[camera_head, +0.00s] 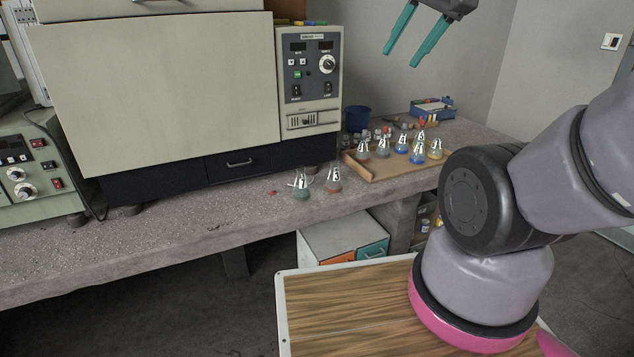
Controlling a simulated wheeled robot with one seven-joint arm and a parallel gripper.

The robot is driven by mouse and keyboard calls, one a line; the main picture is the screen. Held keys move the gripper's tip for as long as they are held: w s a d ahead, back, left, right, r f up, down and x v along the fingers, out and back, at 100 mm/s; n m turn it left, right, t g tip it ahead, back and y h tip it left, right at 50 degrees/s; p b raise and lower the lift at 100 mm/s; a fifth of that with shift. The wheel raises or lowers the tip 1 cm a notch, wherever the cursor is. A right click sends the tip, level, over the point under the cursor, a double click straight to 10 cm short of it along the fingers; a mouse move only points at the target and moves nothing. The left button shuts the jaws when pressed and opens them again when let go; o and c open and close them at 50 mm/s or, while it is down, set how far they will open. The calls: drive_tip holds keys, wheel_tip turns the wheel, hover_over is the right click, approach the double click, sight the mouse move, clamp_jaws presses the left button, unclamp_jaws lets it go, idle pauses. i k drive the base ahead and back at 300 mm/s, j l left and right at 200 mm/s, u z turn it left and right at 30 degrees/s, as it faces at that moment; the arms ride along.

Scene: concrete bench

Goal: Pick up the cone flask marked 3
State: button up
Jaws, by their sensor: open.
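Several small cone flasks with white number labels stand on the concrete bench and on a wooden tray (376,176). The labels are too small to read surely, so I cannot tell which flask is marked 3. Two flasks stand on the bare bench left of the tray: one with grey-blue contents (302,192) and one with reddish-brown contents (333,184). The tray holds several more, among them a blue one (417,157) and a yellow one (436,153). My gripper (401,57) is open and empty, with teal fingers pointing down, high above the bench behind the tray.
A large oven (160,85) with a control panel stands left of the flasks. A green-grey device (40,170) is at far left. A blue cup (356,118) and a blue box (433,107) are behind the tray. The front bench strip left of the flasks is mostly clear.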

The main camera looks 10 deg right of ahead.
sight(334, 184)
drive_tip(key=i+j+z, duration=0.15)
drive_tip(key=i+j, duration=0.9)
drive_tip(key=i, duration=0.15)
